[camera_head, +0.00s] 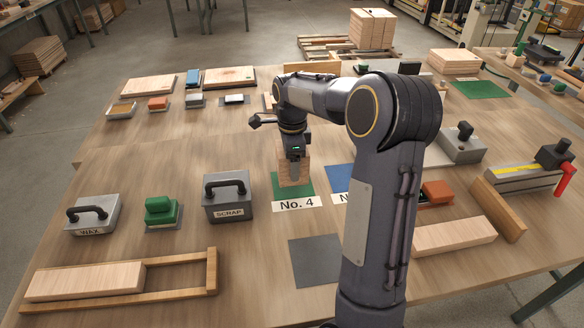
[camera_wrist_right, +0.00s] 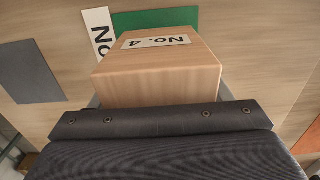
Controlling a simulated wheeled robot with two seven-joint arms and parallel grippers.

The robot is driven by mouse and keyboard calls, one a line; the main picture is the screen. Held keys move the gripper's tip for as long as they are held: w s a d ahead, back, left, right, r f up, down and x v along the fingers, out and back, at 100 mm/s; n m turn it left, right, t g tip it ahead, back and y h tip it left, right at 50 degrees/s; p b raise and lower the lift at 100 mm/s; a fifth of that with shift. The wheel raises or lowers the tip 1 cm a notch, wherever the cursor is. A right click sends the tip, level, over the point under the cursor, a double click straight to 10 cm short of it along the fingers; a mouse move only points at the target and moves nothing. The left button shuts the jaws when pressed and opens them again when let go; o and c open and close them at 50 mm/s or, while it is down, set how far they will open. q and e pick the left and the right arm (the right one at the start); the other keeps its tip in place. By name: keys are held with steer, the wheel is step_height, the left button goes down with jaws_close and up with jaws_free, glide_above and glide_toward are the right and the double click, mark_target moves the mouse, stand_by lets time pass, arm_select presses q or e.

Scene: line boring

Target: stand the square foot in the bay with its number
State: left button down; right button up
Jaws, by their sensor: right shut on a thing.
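The square foot (camera_head: 303,172) is a light wooden block. In the right wrist view the block (camera_wrist_right: 158,75) carries a "No. 4" label on one face. My right gripper (camera_head: 294,170) is shut on it. It holds the block over the green bay (camera_head: 278,186), whose front plate (camera_head: 297,204) reads "No. 4". The green bay also shows behind the block in the wrist view (camera_wrist_right: 150,18). I cannot tell whether the block touches the mat. My left gripper is not in view.
A blue bay (camera_head: 337,178) lies just right, its plate partly hidden by my right arm. A grey mat (camera_head: 315,262) lies in front. A wooden frame (camera_head: 180,283) lies front left.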

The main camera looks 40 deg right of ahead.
steer(key=shift+s+f, duration=0.1)
steer(key=shift+f, duration=1.2)
steer(key=shift+f, duration=0.15)
steer(key=o, duration=1.2)
